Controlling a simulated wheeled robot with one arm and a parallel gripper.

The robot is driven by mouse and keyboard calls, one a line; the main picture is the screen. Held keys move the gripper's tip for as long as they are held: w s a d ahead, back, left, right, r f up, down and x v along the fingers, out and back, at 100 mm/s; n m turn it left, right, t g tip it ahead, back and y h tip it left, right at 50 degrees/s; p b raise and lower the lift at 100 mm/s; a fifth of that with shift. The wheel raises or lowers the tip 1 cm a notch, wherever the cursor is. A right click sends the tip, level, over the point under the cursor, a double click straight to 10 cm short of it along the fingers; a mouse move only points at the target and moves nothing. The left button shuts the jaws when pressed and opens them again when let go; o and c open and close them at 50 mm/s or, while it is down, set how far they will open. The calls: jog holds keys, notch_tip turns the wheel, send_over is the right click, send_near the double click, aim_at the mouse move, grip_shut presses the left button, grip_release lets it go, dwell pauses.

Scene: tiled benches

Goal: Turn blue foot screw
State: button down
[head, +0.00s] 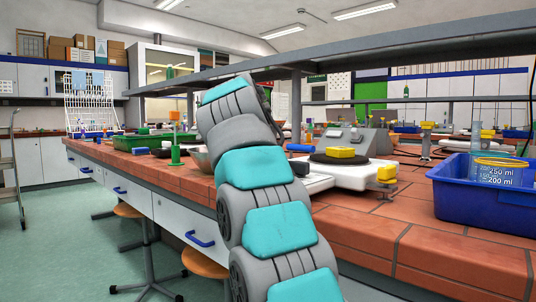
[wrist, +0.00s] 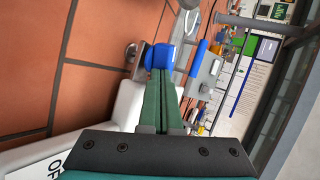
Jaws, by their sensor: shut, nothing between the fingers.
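The blue foot screw (wrist: 160,56) has a blue knob beside a metal foot in the wrist view, at the edge of a white balance (wrist: 128,108). My gripper (wrist: 159,74) has two green fingers pressed together with nothing between them. Their tips are right at the knob and overlap its lower edge; I cannot tell whether they touch it. In the head view, the white balance (head: 340,177) stands on the bench with a black round pan, and a blue knob (head: 300,148) shows at its far left. My arm hides my gripper there.
A yellow knob (head: 387,174) sits at the balance's near right corner. A blue tub (head: 455,205) with a beaker stands at the right. A green tray (head: 145,141) and a green stand (head: 175,153) are on the left. Tiled bench top (head: 390,215) is clear in front.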

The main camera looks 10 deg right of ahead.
jog(key=shift+s+d+n+t+y+b, duration=0.1)
jog(key=shift+d+n+t+y+b, duration=0.15)
jog(key=shift+n+t+y+b, duration=0.45)
dwell(0.4)
jog(key=shift+d+f+n+y+b, duration=0.1)
jog(key=shift+n+y+b, duration=0.2)
jog(key=shift+n+y, duration=0.25)
